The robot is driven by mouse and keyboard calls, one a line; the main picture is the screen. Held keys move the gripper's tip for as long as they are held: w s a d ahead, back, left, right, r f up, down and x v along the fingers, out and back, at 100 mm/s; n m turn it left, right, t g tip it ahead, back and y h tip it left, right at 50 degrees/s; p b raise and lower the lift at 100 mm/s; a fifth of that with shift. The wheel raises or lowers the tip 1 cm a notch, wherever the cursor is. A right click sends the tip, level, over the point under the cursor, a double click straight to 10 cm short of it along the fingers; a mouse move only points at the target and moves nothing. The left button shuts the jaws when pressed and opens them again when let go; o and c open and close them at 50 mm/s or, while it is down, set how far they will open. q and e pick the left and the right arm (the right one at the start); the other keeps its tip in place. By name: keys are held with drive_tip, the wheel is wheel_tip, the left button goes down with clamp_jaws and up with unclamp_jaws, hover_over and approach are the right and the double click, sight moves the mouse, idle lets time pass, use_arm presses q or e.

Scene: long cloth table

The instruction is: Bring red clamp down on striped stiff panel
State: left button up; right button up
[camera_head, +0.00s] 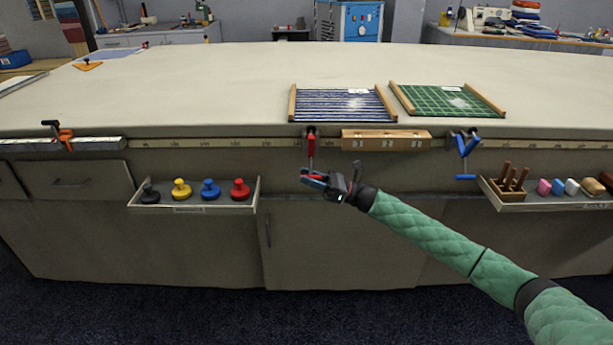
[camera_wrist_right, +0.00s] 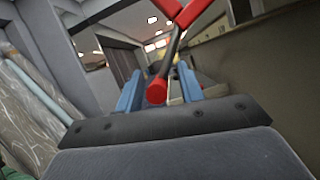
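The red clamp (camera_head: 311,146) is fixed at the table's front edge, its handle hanging down. The striped stiff panel (camera_head: 335,105), dark blue and white with wooden side rails, lies flat on the table just behind it. My right gripper (camera_head: 312,179) is at the lower end of the clamp handle, in front of the table. In the right wrist view, the red handle end (camera_wrist_right: 157,90) shows between the two blue fingers, which stand apart with room on both sides. I cannot tell how deep the handle sits between them. My left gripper is not in view.
A green checked panel (camera_head: 450,100) lies to the right, with a blue clamp (camera_head: 465,145) below it. An orange clamp (camera_head: 65,137) is at the left. A wooden block (camera_head: 385,140) is beside the red clamp. A tray (camera_head: 195,209) of coloured knobs juts out at left.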

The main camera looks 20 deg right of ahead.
drive_tip(key=shift+w+a+r, duration=0.15)
drive_tip(key=shift+a+r, duration=0.05)
drive_tip(key=shift+a, duration=0.35)
clamp_jaws()
